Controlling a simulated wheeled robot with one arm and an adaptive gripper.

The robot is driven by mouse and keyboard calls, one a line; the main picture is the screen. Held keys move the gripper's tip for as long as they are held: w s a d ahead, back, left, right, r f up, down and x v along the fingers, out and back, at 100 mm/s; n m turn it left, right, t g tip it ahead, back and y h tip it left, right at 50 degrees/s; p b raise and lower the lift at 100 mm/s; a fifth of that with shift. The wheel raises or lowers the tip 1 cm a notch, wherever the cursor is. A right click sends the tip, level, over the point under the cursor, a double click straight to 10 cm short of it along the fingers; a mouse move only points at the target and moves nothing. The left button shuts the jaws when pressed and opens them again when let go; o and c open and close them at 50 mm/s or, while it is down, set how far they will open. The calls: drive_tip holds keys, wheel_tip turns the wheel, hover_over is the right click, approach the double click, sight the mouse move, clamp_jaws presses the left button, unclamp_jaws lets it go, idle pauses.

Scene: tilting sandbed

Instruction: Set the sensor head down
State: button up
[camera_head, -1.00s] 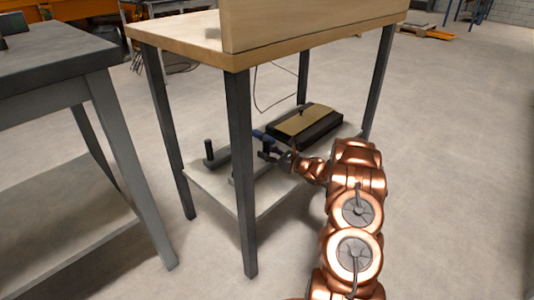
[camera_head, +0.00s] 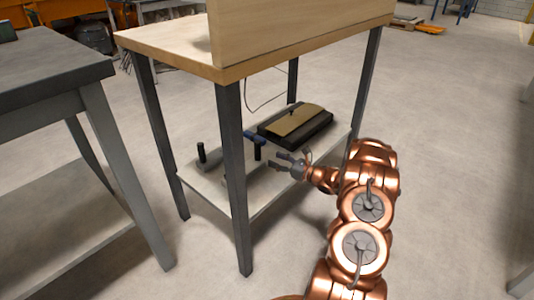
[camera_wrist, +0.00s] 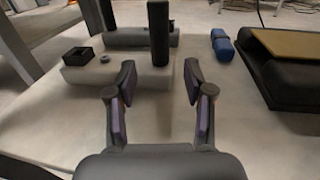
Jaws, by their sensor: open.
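A black upright cylinder (camera_head: 258,149) stands on the lower shelf (camera_head: 240,200). The sandbed (camera_head: 296,124) is a black tray with a tan surface, behind my gripper on the shelf.
A blue cylindrical piece (camera_wrist: 222,45) lies near the sandbed. A second black post (camera_head: 201,153) with a dark base is at the shelf's left. A small black box (camera_wrist: 76,56) sits on the pale block. Table legs (camera_head: 233,180) and the wooden top (camera_head: 165,45) frame the shelf.

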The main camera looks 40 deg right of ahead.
drive_tip(key=shift+p+v, duration=0.35)
drive_tip(key=shift+v, duration=1.25)
